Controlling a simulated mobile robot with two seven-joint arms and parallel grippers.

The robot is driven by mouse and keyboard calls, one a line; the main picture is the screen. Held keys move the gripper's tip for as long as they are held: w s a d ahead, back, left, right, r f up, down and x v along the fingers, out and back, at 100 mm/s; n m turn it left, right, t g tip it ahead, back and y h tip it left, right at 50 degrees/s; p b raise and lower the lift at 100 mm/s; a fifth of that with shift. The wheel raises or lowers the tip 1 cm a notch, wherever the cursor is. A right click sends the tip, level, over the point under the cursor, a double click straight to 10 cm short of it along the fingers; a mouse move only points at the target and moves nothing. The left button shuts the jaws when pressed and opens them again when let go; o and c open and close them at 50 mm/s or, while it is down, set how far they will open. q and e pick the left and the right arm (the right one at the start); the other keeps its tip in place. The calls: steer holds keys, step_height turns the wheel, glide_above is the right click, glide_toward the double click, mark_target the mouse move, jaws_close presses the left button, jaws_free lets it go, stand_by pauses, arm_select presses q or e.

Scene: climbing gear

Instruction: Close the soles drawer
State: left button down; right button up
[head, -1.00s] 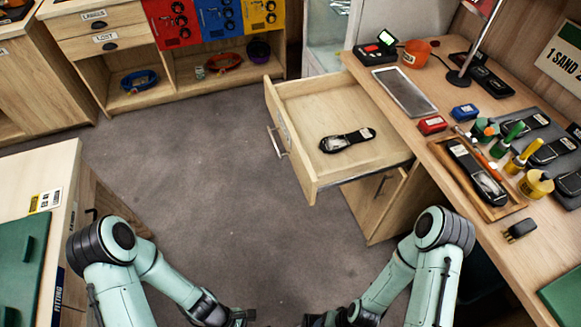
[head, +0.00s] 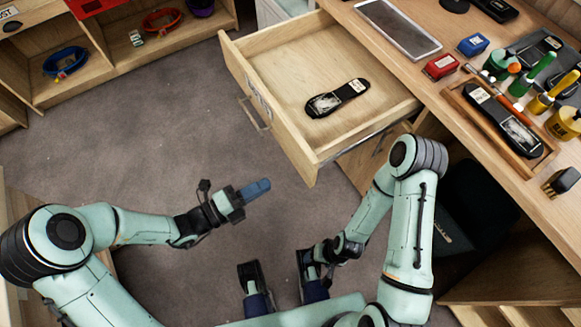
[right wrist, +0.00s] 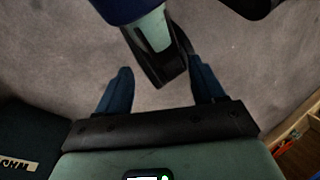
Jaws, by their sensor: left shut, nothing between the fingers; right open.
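The wooden soles drawer (head: 268,118) is pulled well out of the desk at the upper middle of the head view. A metal handle (head: 253,113) is on its front. A black sole with a pale label (head: 337,98) lies inside. My left gripper (head: 257,189) is shut and empty, held over the floor in front of the drawer and apart from it. My right gripper is low, near the desk's near side; its fingers are hard to make out in the head view. In the right wrist view my right gripper (right wrist: 159,72) is open, with nothing between the fingers.
The desktop (head: 470,105) carries a tablet (head: 398,28), a red box (head: 441,67), a blue box (head: 473,45) and a tray with a black sole (head: 503,122). Shelves (head: 115,60) stand at the upper left. The grey floor before the drawer is clear.

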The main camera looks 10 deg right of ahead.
mark_target(302, 164)
arm_select(q)
steer(key=b+x, duration=0.1)
steer(key=x, duration=0.8)
steer(key=shift+d+f+b, duration=0.1)
steer(key=shift+b, duration=0.2)
arm_select(e)
steer(key=w+f, duration=0.1)
steer(key=w+d+f+t, duration=0.1)
steer(key=w, duration=0.1)
steer(key=shift+d+f, duration=0.1)
steer(key=shift+f, duration=0.05)
